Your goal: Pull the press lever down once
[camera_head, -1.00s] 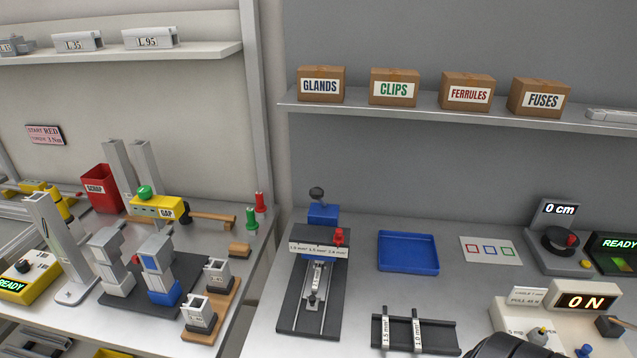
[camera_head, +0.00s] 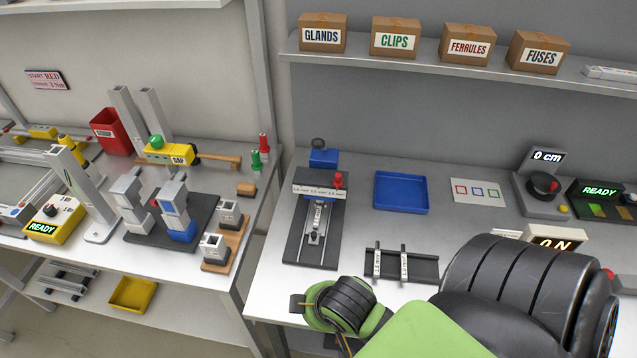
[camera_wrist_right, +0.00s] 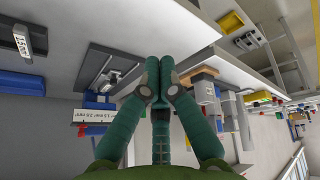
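The press (camera_head: 316,215) stands at the left of the right-hand bench: a dark base with a metal rail, a white label strip, a blue head (camera_head: 323,158) and a red knob (camera_head: 338,180). A black ball knob (camera_head: 319,143), apparently the lever's end, stands up at its back. The press also shows, inverted, at the left of the right wrist view (camera_wrist_right: 100,68). My right arm reaches in from the lower right, its wrist near the bench's front edge, apart from the press. In the wrist view my right gripper (camera_wrist_right: 159,75) has its fingertips together, with nothing visible between them. My left gripper is out of view.
A blue tray (camera_head: 402,192) and a card with coloured squares (camera_head: 478,192) lie right of the press. A dark rack (camera_head: 401,265) is in front of the tray. A shelf with boxes (camera_head: 322,33) runs above. Another bench with fixtures is at left, beyond a gap.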

